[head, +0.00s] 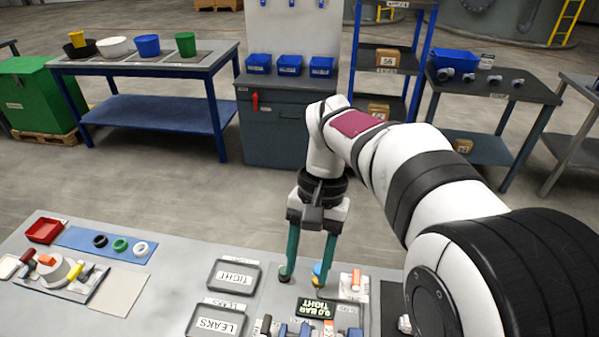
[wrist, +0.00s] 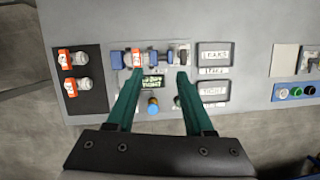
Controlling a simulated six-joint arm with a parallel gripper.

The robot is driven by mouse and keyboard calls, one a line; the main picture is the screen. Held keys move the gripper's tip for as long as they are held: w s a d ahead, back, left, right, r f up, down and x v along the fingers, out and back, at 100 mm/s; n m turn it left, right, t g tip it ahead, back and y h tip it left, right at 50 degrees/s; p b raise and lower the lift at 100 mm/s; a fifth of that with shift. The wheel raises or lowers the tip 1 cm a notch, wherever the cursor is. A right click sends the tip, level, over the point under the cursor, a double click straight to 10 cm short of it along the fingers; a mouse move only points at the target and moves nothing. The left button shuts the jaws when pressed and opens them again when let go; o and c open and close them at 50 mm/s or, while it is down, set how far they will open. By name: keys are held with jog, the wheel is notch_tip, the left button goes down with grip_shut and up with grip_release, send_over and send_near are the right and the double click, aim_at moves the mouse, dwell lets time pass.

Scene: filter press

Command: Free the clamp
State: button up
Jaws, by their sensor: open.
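The clamp appears to be part of the blue and grey fixture (wrist: 150,57) on the bench, though I cannot tell which piece it is. An orange-tagged piece (wrist: 138,60) sits in the fixture. In the head view the fixture (head: 293,331) is cut off by the bottom edge. My gripper (head: 304,279) points down with its green fingers apart and nothing between them. In the wrist view my gripper (wrist: 160,75) has its fingertips just short of the fixture. A small display (head: 314,308) stands between the gripper and the fixture.
A blue button (wrist: 153,107) lies near the display. Trays marked LEAKS (head: 215,318) and TIGHT (head: 234,277) lie left of the fixture in the head view. Two orange-tagged fittings stand on a black mat (wrist: 95,97). A second fixture with red and yellow handles (head: 58,274) stands further left.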

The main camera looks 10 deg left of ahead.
jog(key=n+g, duration=0.1)
jog(key=n, duration=0.1)
send_near(266, 325)
jog(key=shift+h, duration=0.4)
jog(key=x, duration=0.8)
jog(key=shift+a+f, duration=0.1)
jog(key=shift+a, duration=0.3)
grip_shut()
